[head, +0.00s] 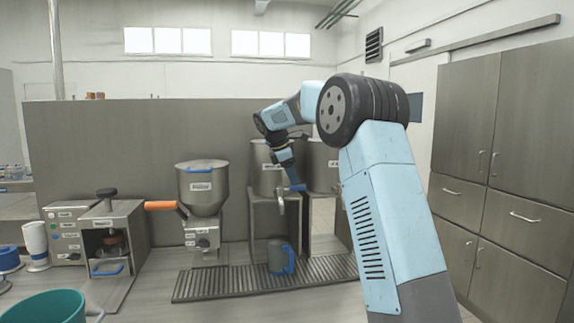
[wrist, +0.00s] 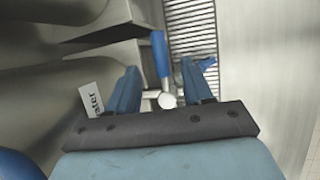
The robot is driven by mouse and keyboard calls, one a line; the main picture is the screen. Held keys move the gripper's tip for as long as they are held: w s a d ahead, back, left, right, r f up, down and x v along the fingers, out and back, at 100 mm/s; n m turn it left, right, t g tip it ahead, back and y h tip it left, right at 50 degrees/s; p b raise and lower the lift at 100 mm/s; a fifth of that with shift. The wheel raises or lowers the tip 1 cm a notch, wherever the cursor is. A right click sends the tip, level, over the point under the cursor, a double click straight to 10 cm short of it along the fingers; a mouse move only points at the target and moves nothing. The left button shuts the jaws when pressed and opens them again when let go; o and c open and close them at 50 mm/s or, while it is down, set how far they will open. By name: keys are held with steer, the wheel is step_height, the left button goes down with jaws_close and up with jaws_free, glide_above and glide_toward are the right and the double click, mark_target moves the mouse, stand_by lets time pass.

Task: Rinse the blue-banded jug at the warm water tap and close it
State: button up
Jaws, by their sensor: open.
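The jug (head: 275,257) stands upright on the slatted drain grate under the tap, its blue handle to the right. I cannot make out its band or what is inside it. The tap (head: 281,203) comes from the front of a steel tank. A blue lever (wrist: 161,55) shows in the wrist view, between my fingers. My gripper (head: 294,183) is beside the tap above the jug; its blue fingers are apart and hold nothing. A label ending in "ater" (wrist: 92,100) shows beside the fingers. Whether water runs is not clear.
The drain grate (head: 215,284) runs along the floor of the counter. A steel hopper (head: 202,190) with an orange handle (head: 161,206) stands to the left, then a press machine (head: 110,240). A teal bucket (head: 45,307) is at front left. Steel cabinets (head: 505,150) stand at right.

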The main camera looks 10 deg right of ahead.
mark_target(292, 188)
steer(key=shift+x, duration=1.85)
jaws_close()
